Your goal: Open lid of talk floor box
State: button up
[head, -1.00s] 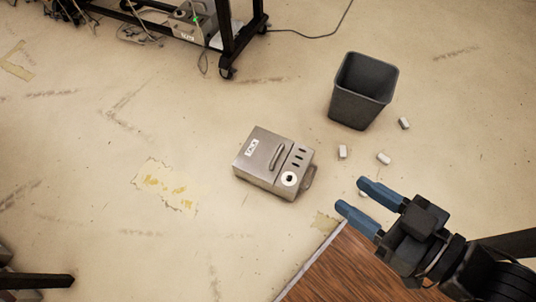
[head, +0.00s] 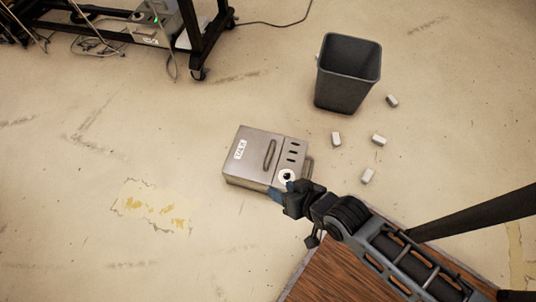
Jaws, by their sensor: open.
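The talk floor box (head: 251,160) is a grey metal box on the floor near the middle of the head view. A white label (head: 240,149) on it reads TALK. Its lid (head: 258,146) looks closed and carries a long raised handle (head: 269,154). Beside the lid is a panel with several dark slots and a round white socket (head: 287,176). My gripper (head: 281,189) is at the box's near right corner, by the socket, and hides that corner. Its blue fingers are open and partly hidden behind its own body. I cannot tell whether they touch the box.
A dark waste bin (head: 348,75) stands behind and right of the box, with several small white blocks (head: 378,139) on the floor near it. A wooden surface (head: 335,270) lies at the lower right. A black wheeled rack (head: 205,45) stands upper left. Floor left of the box is clear.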

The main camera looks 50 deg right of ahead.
jog(key=w+d+f+m+g+b, duration=0.25)
jog(key=w+f, duration=0.25)
jog(key=f, duration=0.3)
jog(key=w+d+f+m+g+b, duration=0.1)
jog(key=w+d+f+b, duration=0.35)
jog(key=f, duration=0.35)
jog(key=m+g+y+b, duration=0.2)
jog(key=m+g+b, duration=0.15)
jog(key=b, duration=0.25)
send_near(269, 156)
jog(key=f, duration=0.1)
jog(key=f+b, duration=0.1)
jog(key=f, duration=0.1)
jog(key=w+f+b, duration=0.1)
jog(key=f, duration=0.2)
jog(key=f+b, duration=0.2)
jog(key=shift+w+a+f, duration=0.25)
jog(key=shift+w+f, duration=0.05)
jog(key=shift+f, duration=0.05)
jog(key=shift+c, duration=0.4)
grip_shut()
